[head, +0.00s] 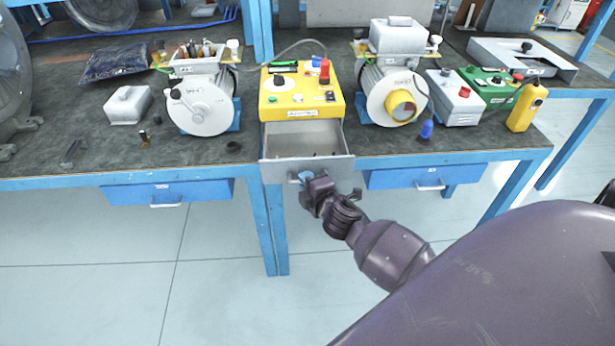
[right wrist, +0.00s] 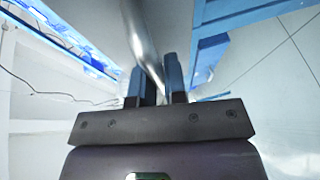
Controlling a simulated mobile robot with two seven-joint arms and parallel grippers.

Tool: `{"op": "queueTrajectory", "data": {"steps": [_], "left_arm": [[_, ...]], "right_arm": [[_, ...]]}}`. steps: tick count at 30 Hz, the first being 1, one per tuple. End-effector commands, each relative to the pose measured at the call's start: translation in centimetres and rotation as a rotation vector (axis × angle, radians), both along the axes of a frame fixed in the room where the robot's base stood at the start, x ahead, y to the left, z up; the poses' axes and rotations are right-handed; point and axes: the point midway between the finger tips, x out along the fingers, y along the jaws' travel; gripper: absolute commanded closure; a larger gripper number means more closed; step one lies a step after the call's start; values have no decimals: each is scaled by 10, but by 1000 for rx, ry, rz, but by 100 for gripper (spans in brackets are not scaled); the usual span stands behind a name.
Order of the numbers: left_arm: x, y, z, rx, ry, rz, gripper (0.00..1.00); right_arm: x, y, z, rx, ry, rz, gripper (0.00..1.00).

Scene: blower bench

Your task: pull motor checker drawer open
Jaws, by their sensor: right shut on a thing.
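The yellow motor checker (head: 300,95) stands on the bench in the middle of the head view. Its grey drawer (head: 283,172) is pulled out below it, past the bench's front edge, and its inside shows, with a few small dark items in it. My right gripper (head: 304,178) is at the drawer front. It is shut on the drawer handle, a metal bar (right wrist: 143,45) that runs between the two blue fingers (right wrist: 157,84) in the right wrist view. The gripper hides most of the handle in the head view. My left gripper is not in view.
Blower motors stand left (head: 200,108) and right (head: 392,95) of the checker. Blue bench drawers (head: 215,188) (head: 390,178) with handles hang under the bench top on both sides. A blue bench leg (head: 275,235) stands below the pulled-out drawer. The floor in front is clear.

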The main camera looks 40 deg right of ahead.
Motion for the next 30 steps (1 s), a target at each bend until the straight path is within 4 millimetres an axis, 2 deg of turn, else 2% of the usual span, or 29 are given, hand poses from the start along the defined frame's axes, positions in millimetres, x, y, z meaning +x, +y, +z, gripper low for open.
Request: {"op": "queueTrajectory", "data": {"steps": [6, 7, 11, 22, 26, 30], "left_arm": [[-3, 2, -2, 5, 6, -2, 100], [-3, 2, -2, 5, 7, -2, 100], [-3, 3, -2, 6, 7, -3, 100], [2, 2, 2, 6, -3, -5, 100], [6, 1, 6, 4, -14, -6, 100], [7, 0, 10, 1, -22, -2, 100]], "right_arm": [[0, 0, -1, 0, 1, 0, 100], [0, 0, -1, 0, 1, 0, 83], [0, 0, 0, 0, 1, 0, 64], [-5, 0, 1, 0, 0, 0, 64], [-19, 3, 4, 1, 0, 0, 64], [-42, 6, 8, 1, 0, 0, 64]]}}
